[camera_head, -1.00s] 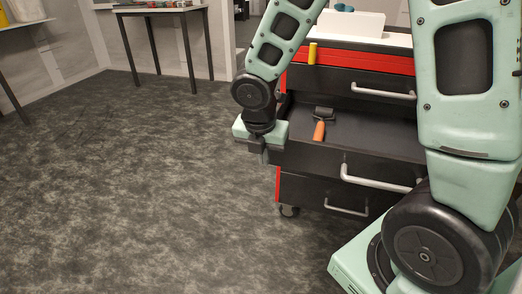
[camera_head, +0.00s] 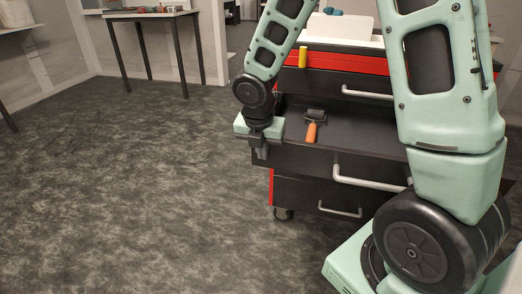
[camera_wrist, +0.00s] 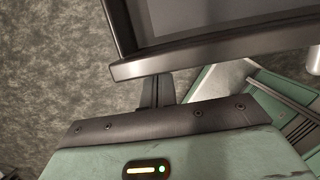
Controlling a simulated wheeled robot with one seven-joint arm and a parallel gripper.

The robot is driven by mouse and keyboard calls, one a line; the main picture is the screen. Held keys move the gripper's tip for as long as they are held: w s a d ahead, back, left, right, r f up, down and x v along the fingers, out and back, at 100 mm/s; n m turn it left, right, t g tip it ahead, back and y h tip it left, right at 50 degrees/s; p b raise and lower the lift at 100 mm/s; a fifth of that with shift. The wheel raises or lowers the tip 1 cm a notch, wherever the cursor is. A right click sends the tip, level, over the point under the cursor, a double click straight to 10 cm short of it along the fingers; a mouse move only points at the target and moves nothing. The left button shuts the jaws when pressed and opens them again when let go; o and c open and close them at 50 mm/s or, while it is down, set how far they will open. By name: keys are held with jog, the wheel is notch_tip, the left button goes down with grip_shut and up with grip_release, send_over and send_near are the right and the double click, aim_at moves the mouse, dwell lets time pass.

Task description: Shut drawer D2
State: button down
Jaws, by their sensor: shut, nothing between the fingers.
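The black tool cabinet (camera_head: 285,190) has one drawer pulled out, a wide tray with a silver handle (camera_head: 370,184); no label is readable, so I cannot confirm that this open drawer (camera_head: 350,142) is D2. My gripper (camera_head: 260,154) is shut and empty, pointing down at the left front corner of the open drawer. In the wrist view my fingers (camera_wrist: 157,90) are beside the drawer's front panel (camera_wrist: 215,56), partly behind its edge; I cannot tell whether they touch it. My forearm hides the drawer's right part.
An orange-handled roller (camera_head: 312,128) lies in the open drawer. A closed drawer with a handle (camera_head: 366,94) is above, another (camera_head: 340,210) below. A yellow cylinder (camera_head: 303,57) stands at the upper left edge. Floor (camera_head: 130,180) to the left is clear; a table (camera_head: 150,13) stands far back.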

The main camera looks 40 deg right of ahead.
jog(key=w+d+p, duration=0.4)
jog(key=d+p, duration=0.1)
jog(key=w+d+p, duration=0.4)
jog(key=d+p, duration=0.1)
jog(key=w+d+p, duration=0.4)
jog(key=d+p, duration=0.1)
jog(key=d, duration=0.1)
jog(key=shift+w+r+p, duration=0.15)
jog(key=shift+w+p, duration=0.1)
jog(key=shift+p, duration=0.05)
jog(key=shift+w+d+f, duration=0.2)
jog(key=shift+w+d, duration=0.1)
jog(key=shift+d, duration=0.1)
jog(key=shift+a, duration=0.1)
